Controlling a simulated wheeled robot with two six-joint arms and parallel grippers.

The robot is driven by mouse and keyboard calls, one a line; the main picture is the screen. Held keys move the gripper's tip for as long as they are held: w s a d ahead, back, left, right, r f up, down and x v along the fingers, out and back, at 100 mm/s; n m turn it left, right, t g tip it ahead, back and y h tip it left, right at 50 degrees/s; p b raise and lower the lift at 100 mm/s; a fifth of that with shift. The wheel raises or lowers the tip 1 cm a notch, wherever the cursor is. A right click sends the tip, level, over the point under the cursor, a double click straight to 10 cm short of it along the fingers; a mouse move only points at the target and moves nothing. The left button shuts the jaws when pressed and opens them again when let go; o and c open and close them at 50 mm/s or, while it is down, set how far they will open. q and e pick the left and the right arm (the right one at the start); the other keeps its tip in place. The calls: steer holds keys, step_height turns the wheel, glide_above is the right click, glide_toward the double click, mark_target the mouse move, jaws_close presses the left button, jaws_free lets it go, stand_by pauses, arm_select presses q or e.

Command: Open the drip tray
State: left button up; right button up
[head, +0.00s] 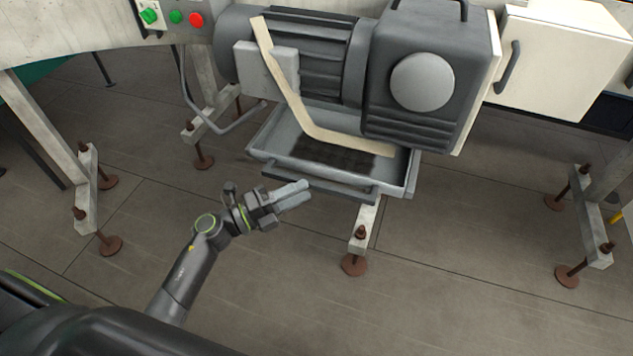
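The drip tray (411,176) is a shallow grey metal tray under the grey motor unit in the head view. Its inside shows a dark patch, and its front part sticks out from below the motor. A grey bar handle (318,180) runs along its front side. My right gripper is not in view.
The motor unit (425,80) and a bent cream bracket (290,95) overhang the tray. A support leg with a rusty foot (354,264) stands below the tray's front. Other legs stand left (88,190) and right (590,230). The floor between is clear.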

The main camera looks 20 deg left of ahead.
mark_target(316, 183)
arm_select(q)
steer(key=x, duration=0.5)
steer(key=shift+s, duration=0.1)
jaws_close()
